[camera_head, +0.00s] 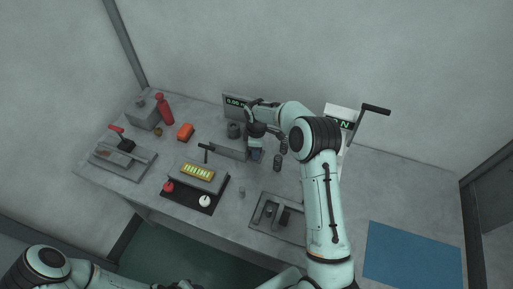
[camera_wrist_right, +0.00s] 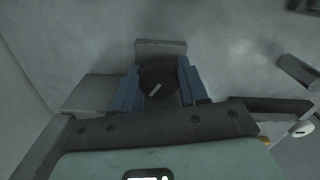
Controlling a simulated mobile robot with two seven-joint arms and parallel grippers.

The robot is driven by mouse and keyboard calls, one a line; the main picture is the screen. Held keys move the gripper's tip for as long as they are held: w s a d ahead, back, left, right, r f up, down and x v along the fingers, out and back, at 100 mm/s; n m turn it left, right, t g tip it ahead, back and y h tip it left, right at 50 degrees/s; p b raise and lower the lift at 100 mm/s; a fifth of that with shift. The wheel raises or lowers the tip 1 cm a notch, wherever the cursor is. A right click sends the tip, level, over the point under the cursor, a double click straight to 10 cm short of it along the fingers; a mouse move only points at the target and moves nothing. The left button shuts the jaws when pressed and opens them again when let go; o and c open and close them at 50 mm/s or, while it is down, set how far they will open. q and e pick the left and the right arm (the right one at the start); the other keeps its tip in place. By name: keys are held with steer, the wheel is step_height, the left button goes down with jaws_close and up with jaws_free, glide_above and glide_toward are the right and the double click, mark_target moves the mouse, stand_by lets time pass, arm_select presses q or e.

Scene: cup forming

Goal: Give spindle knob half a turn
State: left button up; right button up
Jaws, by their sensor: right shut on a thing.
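The spindle knob (camera_wrist_right: 158,74) is a dark round knob with a pale line on its face, in the upper middle of the right wrist view. The line slants from lower left to upper right. The two blue fingers of my right gripper (camera_wrist_right: 160,88) are closed on either side of the knob. In the head view my right gripper (camera_head: 256,150) is low at the back of the bench, and the knob between its fingers cannot be made out. My left arm shows at the bottom left of the head view, with its gripper out of the frame.
The grey bench (camera_head: 150,188) holds a display (camera_head: 235,103), an orange block (camera_head: 185,131), a red bottle (camera_head: 163,108) and a black panel (camera_head: 185,193) with red and white buttons. A lever with a black handle (camera_head: 376,109) stands right of my right arm.

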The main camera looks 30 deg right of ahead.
stand_by(0.4)
steer(key=o, duration=0.8)
step_height(320, 180, up, 14)
steer(key=shift+f+p, duration=0.25)
steer(key=shift+p, duration=0.15)
